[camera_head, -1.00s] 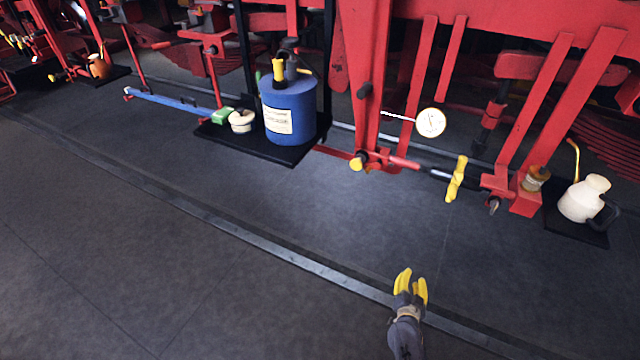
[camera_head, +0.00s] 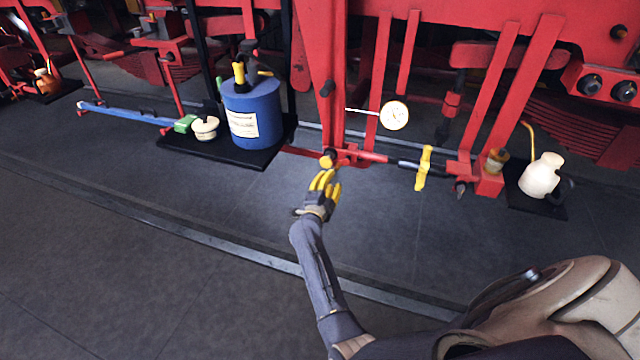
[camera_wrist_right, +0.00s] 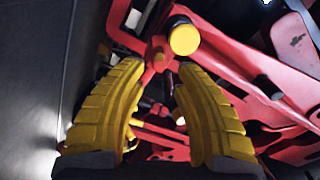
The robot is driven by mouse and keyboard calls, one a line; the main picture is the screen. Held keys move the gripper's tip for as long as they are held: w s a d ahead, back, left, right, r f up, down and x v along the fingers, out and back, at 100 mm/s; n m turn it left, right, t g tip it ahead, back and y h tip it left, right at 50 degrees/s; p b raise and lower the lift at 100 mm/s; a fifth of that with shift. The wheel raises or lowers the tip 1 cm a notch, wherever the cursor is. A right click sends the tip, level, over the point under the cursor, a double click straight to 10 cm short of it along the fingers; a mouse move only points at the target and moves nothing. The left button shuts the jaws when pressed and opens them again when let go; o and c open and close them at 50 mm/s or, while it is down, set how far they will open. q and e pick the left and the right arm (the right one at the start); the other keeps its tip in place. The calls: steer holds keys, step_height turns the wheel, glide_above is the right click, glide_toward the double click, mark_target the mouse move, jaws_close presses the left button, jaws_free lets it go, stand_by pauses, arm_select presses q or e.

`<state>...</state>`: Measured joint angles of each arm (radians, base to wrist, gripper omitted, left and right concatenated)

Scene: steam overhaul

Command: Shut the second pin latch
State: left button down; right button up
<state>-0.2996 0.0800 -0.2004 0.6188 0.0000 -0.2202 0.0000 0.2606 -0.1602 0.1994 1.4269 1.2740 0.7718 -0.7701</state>
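A round yellow knob (camera_head: 328,159) sits on a red bracket at the foot of a red upright. It also shows large in the right wrist view (camera_wrist_right: 184,37). It may be a pin latch; I cannot tell if it is the second one or whether it is shut. My right gripper (camera_head: 325,178) is just in front of and below the knob in the head view. In the right wrist view its yellow fingers (camera_wrist_right: 160,72) are apart with nothing held; the knob is beyond the tips. My left gripper is not in view.
A yellow handle (camera_head: 424,168) is on the red rod to the right. A blue can (camera_head: 254,112) stands on a black tray (camera_head: 205,155); a white jug (camera_head: 540,176) is at right. A dial gauge (camera_head: 395,115) sits above. The floor in front is clear.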

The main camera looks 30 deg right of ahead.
mark_target(338, 169)
steer(key=shift+x, duration=3.25)
steer(key=shift+s+d, duration=0.1)
